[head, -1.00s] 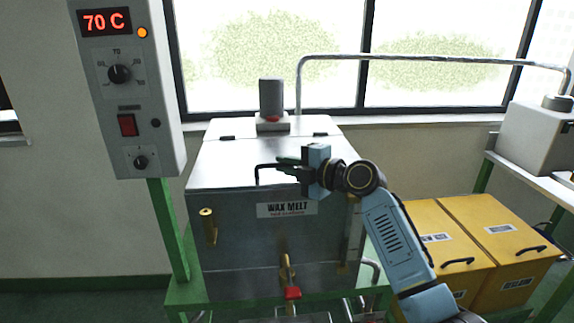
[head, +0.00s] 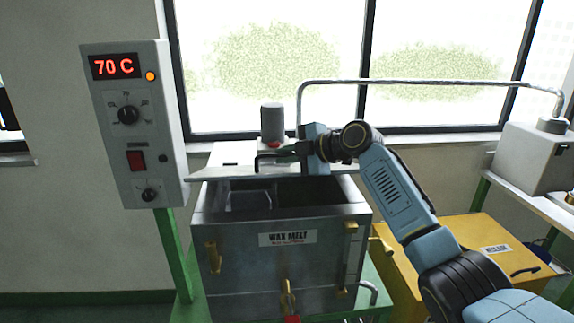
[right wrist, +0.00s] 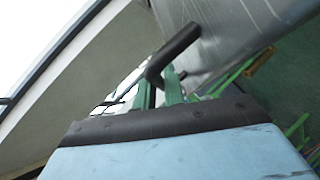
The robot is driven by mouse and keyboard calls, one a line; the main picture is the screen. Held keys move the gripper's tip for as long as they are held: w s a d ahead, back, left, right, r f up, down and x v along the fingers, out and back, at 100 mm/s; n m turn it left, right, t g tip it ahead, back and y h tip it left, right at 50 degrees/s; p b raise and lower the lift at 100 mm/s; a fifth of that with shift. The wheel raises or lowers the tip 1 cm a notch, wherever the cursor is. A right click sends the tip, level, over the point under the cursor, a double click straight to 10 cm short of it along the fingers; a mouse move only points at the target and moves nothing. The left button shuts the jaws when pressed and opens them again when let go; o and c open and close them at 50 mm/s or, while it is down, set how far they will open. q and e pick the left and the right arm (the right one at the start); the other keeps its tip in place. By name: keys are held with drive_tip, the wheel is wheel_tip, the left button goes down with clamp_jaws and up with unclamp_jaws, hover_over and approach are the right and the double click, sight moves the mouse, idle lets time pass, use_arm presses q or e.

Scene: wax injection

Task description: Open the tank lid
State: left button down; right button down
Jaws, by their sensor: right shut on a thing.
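The wax melt tank (head: 285,262) is a grey metal box in the middle of the head view. Its lid (head: 228,173) is raised and seen nearly edge-on above the dark tank opening (head: 322,190). My right gripper (head: 285,151) is above the opening at the lid's front edge, shut on the black lid handle (head: 262,160). In the right wrist view the black handle (right wrist: 172,54) passes at the green fingers (right wrist: 160,92). My left gripper is not in view.
A control box (head: 130,125) reading 70 C stands left of the tank. A grey cylinder (head: 272,122) stands behind the lid. A metal pipe (head: 430,82) runs by the window. A yellow bin (head: 465,262) and a white machine (head: 527,140) are at the right.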

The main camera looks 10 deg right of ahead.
drive_tip(key=r, duration=0.1)
drive_tip(key=w+r, duration=0.1)
drive_tip(key=w+r+p, duration=0.1)
drive_tip(key=shift+r+m+g, duration=0.2)
drive_tip(key=shift+m+g, duration=0.1)
drive_tip(key=shift+g, duration=0.1)
drive_tip(key=shift+w+r+p, duration=0.35)
drive_tip(key=shift+w+r, duration=0.55)
drive_tip(key=shift+r, duration=0.1)
